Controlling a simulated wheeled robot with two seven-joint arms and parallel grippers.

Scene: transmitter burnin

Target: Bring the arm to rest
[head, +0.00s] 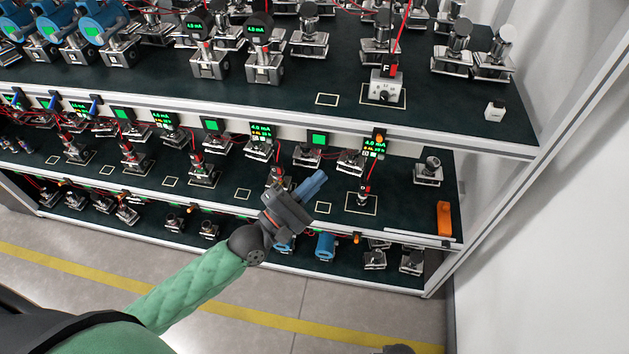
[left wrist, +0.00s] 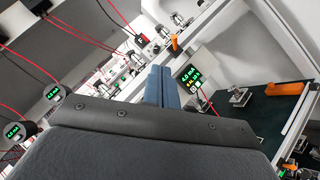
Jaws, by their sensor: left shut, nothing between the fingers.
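My left arm, with its green sleeve, reaches in from the lower left of the head view. Its left gripper (head: 314,183) is in front of the rack's middle shelf, with its blue fingers pointing up and to the right. The fingers are together and hold nothing. In the left wrist view the shut blue fingers (left wrist: 162,86) stick out past the dark gripper body, with shelf gear behind them. I cannot tell how far the fingertips are from the shelf.
The rack's middle shelf holds several transmitters and green-lit displays (head: 373,147). A yellow floor line (head: 250,316) crosses clear floor before the rack.

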